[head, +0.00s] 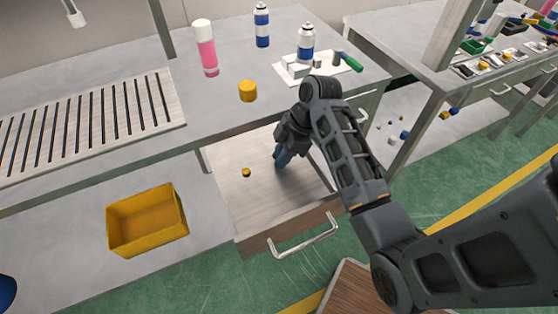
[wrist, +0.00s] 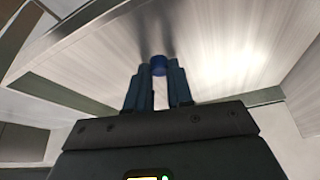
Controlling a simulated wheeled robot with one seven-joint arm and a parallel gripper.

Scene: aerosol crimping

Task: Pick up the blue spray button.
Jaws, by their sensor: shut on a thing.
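The blue spray button (wrist: 158,64) shows in the wrist view as a small dark blue cylinder between the tips of my gripper (wrist: 158,72). The two blue fingers are shut on it, low over the drawer floor; I cannot tell whether it touches the floor. In the head view my gripper (head: 284,160) reaches down into the open drawer (head: 255,205). The button is hidden there by the fingers and wrist.
A small yellow-orange piece (head: 246,172) lies in the drawer, left of my gripper. The drawer handle (head: 303,238) is at the front. A yellow bin (head: 147,222) stands left. On the bench are a yellow cylinder (head: 247,91), a pink bottle (head: 206,50) and spray cans (head: 306,45).

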